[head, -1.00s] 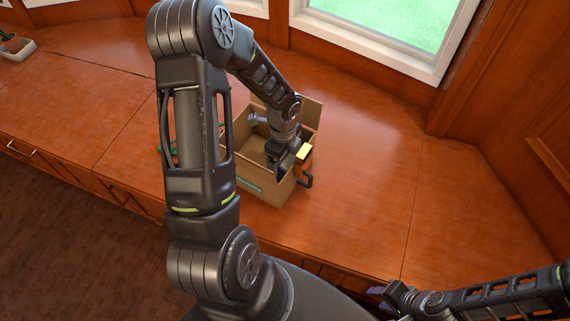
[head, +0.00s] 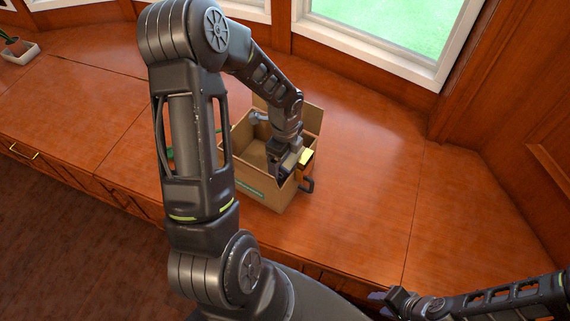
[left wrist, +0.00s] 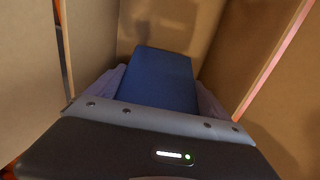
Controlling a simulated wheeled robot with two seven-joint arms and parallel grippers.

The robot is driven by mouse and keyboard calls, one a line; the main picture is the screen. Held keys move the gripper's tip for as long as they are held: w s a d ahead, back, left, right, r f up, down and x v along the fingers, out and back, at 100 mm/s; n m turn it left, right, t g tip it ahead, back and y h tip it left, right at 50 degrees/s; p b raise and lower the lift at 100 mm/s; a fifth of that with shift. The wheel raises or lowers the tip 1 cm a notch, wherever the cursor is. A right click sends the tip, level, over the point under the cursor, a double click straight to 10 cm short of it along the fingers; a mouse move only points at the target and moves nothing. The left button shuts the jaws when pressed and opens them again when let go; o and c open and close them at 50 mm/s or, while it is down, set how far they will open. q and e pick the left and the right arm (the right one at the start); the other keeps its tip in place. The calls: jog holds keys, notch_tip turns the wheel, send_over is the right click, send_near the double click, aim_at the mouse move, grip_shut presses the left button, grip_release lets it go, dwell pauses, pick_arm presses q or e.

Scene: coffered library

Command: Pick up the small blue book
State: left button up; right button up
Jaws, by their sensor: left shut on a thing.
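The small blue book (left wrist: 158,80) shows in the left wrist view, between the two fingers of my left gripper (left wrist: 160,92), inside the cardboard box. My left gripper is shut on the book. In the head view my left gripper (head: 283,172) reaches down into the open cardboard box (head: 268,196) near its front right wall; a small dark blue patch of the book shows there, the rest hidden. My right gripper (head: 392,300) is at the lower right edge, away from the box; its jaw state is unclear.
The box stands on a wide wooden counter (head: 370,190) with open flaps. A potted plant (head: 20,50) stands far left. The counter right of the box is clear.

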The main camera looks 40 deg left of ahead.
pick_arm(q)
notch_tip(320, 180, up, 8)
jog(key=shift+f+p, duration=0.2)
jog(key=shift+p, duration=0.1)
